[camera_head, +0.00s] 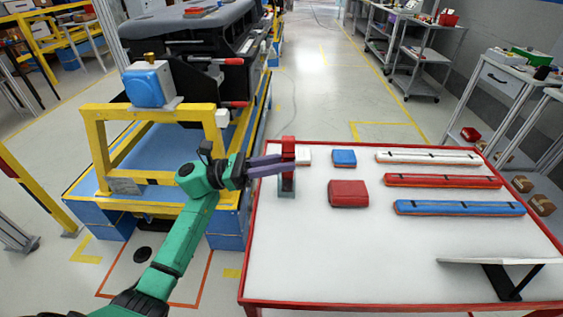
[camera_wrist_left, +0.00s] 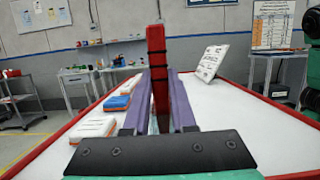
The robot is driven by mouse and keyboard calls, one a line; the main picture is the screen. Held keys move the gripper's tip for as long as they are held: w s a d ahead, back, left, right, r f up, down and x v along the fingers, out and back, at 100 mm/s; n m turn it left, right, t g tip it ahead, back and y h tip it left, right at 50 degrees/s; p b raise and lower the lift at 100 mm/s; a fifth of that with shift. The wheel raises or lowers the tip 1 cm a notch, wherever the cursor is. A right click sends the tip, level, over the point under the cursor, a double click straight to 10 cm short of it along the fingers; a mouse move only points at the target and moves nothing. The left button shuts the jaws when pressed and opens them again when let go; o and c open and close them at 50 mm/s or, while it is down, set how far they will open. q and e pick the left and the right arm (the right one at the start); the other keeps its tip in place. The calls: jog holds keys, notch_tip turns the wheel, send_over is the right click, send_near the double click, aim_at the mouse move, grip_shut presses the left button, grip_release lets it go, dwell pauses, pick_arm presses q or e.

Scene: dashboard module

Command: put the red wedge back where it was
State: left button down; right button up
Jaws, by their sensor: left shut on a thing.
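The red wedge (camera_head: 288,148) is a narrow upright red piece near the left edge of the white, red-rimmed table (camera_head: 330,258). My left gripper (camera_head: 284,163) reaches in from the left and is shut on it. In the left wrist view, the red wedge (camera_wrist_left: 157,50) stands upright between the purple fingers of my left gripper (camera_wrist_left: 160,100). A small grey-green piece (camera_head: 287,185) shows directly below the fingers; I cannot tell whether the wedge touches it. My right gripper is not in view.
A white block (camera_head: 303,156), a blue block (camera_head: 344,158) and a red block (camera_head: 348,193) lie right of the gripper. White (camera_head: 430,157), red (camera_head: 443,181) and blue (camera_head: 458,208) long bars lie farther right. The table's front middle is clear.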

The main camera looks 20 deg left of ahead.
pick_arm(q)
jog(key=shift+f+b, duration=0.35)
jog(key=shift+b, duration=0.1)
jog(key=c, duration=0.7)
grip_release()
jog(key=shift+o, duration=0.2)
jog(key=b+v, duration=0.5)
jog(key=v, duration=0.9)
jog(key=shift+a, duration=0.3)
jog(key=shift+s, duration=0.1)
